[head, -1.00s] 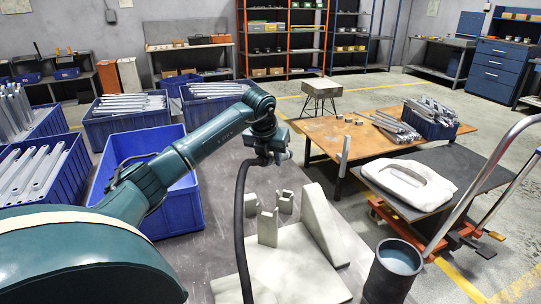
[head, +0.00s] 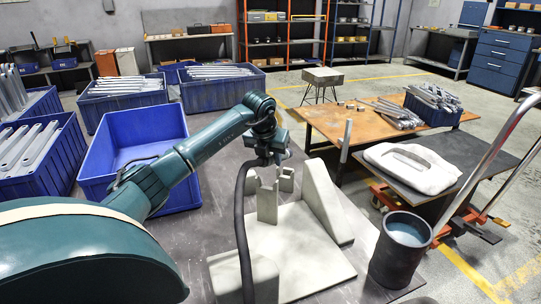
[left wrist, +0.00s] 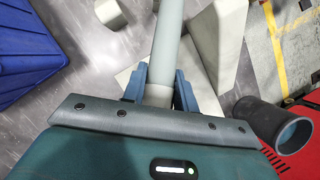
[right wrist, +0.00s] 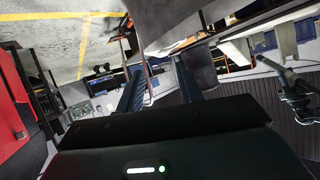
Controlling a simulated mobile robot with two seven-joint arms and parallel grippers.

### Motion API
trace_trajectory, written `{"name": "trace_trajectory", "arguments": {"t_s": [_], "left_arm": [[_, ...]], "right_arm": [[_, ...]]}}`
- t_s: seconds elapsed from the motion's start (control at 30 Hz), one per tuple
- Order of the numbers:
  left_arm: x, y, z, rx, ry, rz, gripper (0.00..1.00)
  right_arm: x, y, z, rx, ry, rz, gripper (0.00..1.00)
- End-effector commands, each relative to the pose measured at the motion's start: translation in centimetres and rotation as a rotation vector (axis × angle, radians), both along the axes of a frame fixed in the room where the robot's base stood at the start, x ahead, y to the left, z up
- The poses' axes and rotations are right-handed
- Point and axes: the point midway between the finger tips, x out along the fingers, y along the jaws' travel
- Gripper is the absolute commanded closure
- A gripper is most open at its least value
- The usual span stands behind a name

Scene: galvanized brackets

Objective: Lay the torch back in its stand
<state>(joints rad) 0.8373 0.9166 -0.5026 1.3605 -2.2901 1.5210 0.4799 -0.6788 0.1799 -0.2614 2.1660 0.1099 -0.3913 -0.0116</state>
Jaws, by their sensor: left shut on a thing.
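My left gripper (head: 268,155) hangs above the pale base plate, over the notched uprights. In the left wrist view its fingers (left wrist: 160,88) are shut on a pale grey rod, the torch (left wrist: 168,40), which runs straight up out of the picture. In the head view the gripper mostly hides the torch, and a dark hose (head: 241,220) curves down from there. The stand appears to be the grey notched uprights (head: 267,205) on the plate; its exact gap to the torch cannot be told. My right gripper (right wrist: 160,90) is open and empty, away from the stand.
A pale wedge (head: 322,205) stands right of the uprights, and a pale block (head: 243,277) at the plate's front. A dark canister (head: 400,250) is at the right. An empty blue bin (head: 120,140) stands left, among bins of brackets.

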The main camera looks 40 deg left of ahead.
Motion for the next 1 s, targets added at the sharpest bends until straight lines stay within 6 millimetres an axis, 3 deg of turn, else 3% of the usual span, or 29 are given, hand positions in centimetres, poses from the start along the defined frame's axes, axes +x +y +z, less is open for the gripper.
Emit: {"name": "trace_trajectory", "arguments": {"t_s": [0.1,0.5,1.0], "left_arm": [[0.1,0.0,-1.4,0.001,-0.004,0.0,0.94],[0.1,0.0,-5.0,0.001,-0.004,0.0,0.94],[0.1,0.0,-5.9,0.0,-0.004,-0.001,0.94]], "right_arm": [[0.1,-0.1,-1.0,0.017,0.0,-0.011,0.64],[0.3,0.0,-1.5,0.056,-0.021,-0.028,0.64],[-0.1,-0.4,-1.1,0.053,-0.048,-0.034,0.64]]}}
